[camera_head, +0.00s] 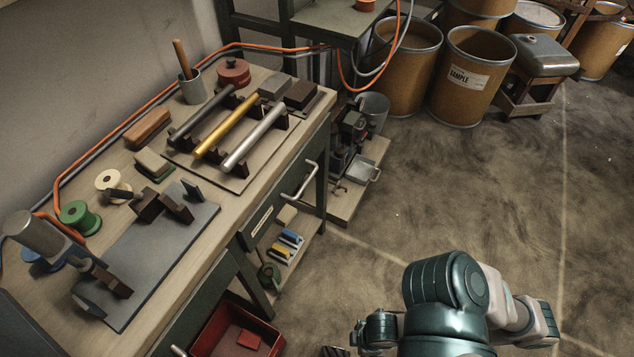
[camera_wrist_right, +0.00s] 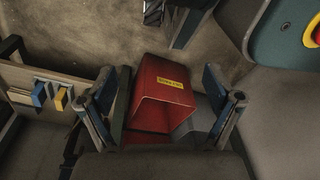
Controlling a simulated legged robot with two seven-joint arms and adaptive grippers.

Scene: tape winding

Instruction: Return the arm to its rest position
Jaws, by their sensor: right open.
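My right arm (camera_head: 440,290), with teal and grey links, is at the bottom right of the head view, over the floor and clear of the bench. My right gripper (camera_wrist_right: 160,78) shows in the right wrist view with its two fingers wide apart. Nothing is held between them. Beyond the fingers, in the gap, are a red bin (camera_wrist_right: 165,95) with a yellow label and a grey bin (camera_wrist_right: 200,122); they appear apart from the fingers. My left gripper is in neither view.
The wooden bench (camera_head: 205,220) holds a rack with dark, gold (camera_head: 228,125) and silver (camera_head: 256,137) rods, a green spool (camera_head: 79,217) and a grey fixture plate (camera_head: 150,255). A red tray (camera_head: 235,328) is below its edge. Barrels (camera_head: 472,77) stand at the back; the floor (camera_head: 450,190) between is open.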

